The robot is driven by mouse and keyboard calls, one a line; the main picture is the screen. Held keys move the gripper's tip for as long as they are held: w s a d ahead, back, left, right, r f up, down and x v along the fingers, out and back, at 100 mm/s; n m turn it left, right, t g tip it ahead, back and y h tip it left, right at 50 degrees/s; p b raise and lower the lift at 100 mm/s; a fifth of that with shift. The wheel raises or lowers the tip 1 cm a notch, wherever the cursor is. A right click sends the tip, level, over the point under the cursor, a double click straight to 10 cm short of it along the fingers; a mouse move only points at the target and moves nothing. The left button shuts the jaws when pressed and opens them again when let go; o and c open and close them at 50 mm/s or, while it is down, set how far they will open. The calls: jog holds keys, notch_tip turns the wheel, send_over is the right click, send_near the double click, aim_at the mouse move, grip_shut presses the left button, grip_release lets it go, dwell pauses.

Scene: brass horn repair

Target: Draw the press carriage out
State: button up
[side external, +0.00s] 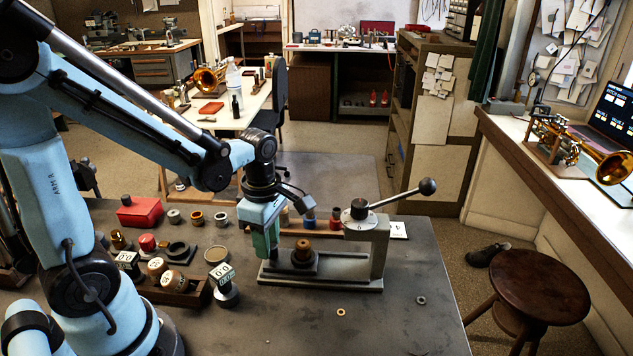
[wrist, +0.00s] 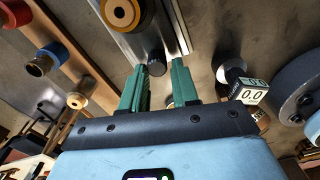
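The press (side external: 375,245) stands on the grey bench, with a lever and ball handle on its column. Its carriage (side external: 303,263) sits on the rail left of the column and carries a brown round piece (side external: 303,247), whose ring top shows in the wrist view (wrist: 122,12). A dark cylindrical knob (wrist: 157,64) shows at the near end of the press in the wrist view. My gripper (side external: 265,255) points down at the rail's left end; in the wrist view its green fingers (wrist: 158,72) are open, the knob lying between their tips with gaps visible. Its contact with the knob cannot be told.
Left of my gripper are a wooden block with round pieces (side external: 175,288), a dial marked 0.0 (side external: 224,288) and a red box (side external: 139,212). Small rings lie in front of the press (side external: 341,312). The bench front is mostly clear.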

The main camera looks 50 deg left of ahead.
aim_at(283, 268)
jog(key=shift+o, duration=1.4)
jog(key=shift+w, duration=0.1)
jog(key=shift+d, duration=0.1)
notch_tip(283, 268, up, 12)
jog(key=d+f+m+t, duration=0.1)
jog(key=m+t, duration=0.1)
jog(key=m, duration=0.6)
jog(key=d+m+t, duration=0.1)
jog(key=m+t, duration=0.1)
jog(key=m, duration=0.6)
jog(key=d+f+m+t, duration=0.1)
jog(key=d+m+t, duration=0.1)
jog(key=m, duration=0.6)
jog(key=shift+w+f+t, duration=0.2)
jog(key=shift+f+t, duration=0.15)
jog(key=shift+t, duration=0.25)
